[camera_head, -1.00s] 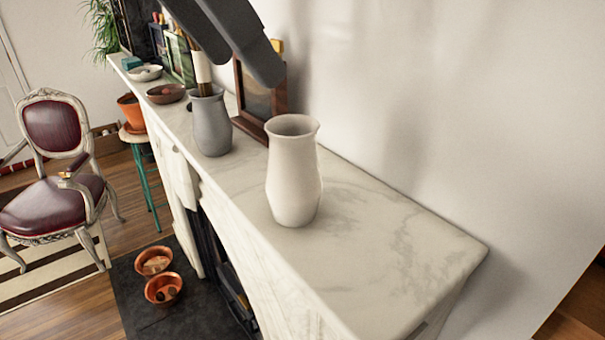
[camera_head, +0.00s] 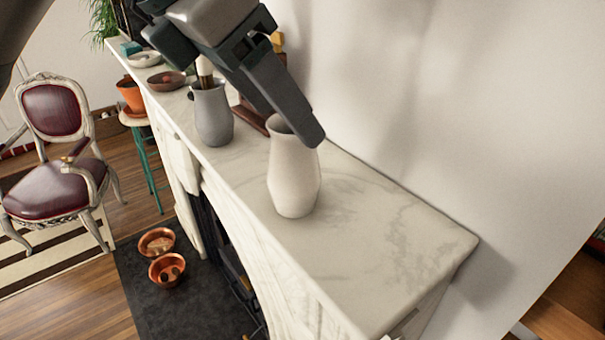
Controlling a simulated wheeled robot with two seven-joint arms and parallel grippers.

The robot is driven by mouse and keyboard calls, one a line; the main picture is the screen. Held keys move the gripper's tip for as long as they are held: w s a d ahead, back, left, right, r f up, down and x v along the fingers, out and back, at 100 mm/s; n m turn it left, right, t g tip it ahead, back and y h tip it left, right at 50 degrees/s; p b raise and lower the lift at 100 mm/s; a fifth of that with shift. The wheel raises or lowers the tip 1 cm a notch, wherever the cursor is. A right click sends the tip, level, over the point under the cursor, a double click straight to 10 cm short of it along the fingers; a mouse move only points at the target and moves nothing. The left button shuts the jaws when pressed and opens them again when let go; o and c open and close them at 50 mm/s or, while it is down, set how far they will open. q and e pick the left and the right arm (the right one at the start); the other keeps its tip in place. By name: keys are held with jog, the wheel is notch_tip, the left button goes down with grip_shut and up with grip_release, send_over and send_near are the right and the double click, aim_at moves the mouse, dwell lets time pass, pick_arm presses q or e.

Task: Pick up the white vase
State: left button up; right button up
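The white vase (camera_head: 292,180) stands upright on the marble mantel (camera_head: 390,270), right of a grey vase (camera_head: 212,115). My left gripper (camera_head: 290,124) reaches in from the upper left, its fingers pointing down and to the right. The two dark fingers look spread apart with nothing held between them. One finger passes in front of the white vase's rim and hides part of its mouth. I cannot tell whether it touches the vase. My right gripper is not in view.
The grey vase and a brown frame (camera_head: 250,116) stand close behind the white vase. Bowls (camera_head: 166,80) sit farther along the mantel. A wall (camera_head: 400,90) runs along the mantel's right side. The mantel's near end is clear.

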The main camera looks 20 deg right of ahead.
aim_at(294, 168)
pick_arm(q)
jog(key=p+x, duration=0.3)
jog(key=shift+w+d+f, duration=0.1)
jog(key=shift+w+f, duration=0.05)
jog(key=shift+f, duration=0.25)
jog(key=shift+w+d+f, duration=0.1)
jog(key=shift+d+f, duration=0.2)
jog(key=shift+f, duration=0.3)
grip_shut()
